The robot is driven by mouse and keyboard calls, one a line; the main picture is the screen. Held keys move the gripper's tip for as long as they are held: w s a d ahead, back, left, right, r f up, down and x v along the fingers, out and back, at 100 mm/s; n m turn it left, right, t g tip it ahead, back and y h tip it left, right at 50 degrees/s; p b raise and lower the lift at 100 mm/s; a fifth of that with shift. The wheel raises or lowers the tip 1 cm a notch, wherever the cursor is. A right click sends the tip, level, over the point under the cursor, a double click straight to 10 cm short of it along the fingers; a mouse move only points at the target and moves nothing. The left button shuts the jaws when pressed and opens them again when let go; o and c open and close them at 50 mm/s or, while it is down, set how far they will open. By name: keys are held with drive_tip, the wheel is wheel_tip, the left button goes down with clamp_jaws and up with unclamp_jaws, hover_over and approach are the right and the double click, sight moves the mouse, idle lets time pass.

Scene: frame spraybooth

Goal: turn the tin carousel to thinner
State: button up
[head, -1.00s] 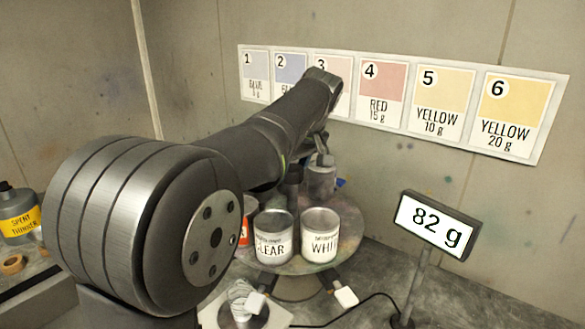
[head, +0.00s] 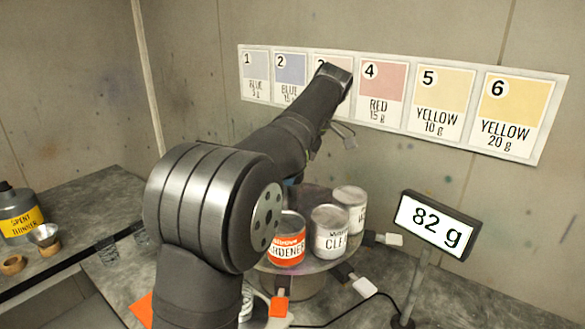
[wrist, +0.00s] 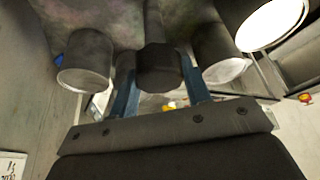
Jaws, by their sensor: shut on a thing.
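The tin carousel (head: 318,263) is a round, paint-stained turntable bearing several tins. An orange hardener tin (head: 287,240), a clear tin (head: 330,232) and a third, partly covered tin (head: 350,207) show on its right side. My arm hides its left and rear part, and I can read no thinner label on it. In the wrist view, the blue fingers of my gripper (wrist: 160,92) are shut on a dark central post (wrist: 160,62), one finger on each side. Tins stand to the left (wrist: 84,62) and right (wrist: 222,55) of the post. My fingertips are hidden in the head view.
Tags stick out around the carousel: white ones (head: 362,287) and an orange one (head: 278,306). A scale display (head: 435,224) reads 82 g at right. A spent thinner container (head: 20,215) stands at far left. Colour cards (head: 445,100) hang on the wall.

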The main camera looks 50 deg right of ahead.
drive_tip(key=shift+n, duration=0.6)
drive_tip(key=o, duration=1.4)
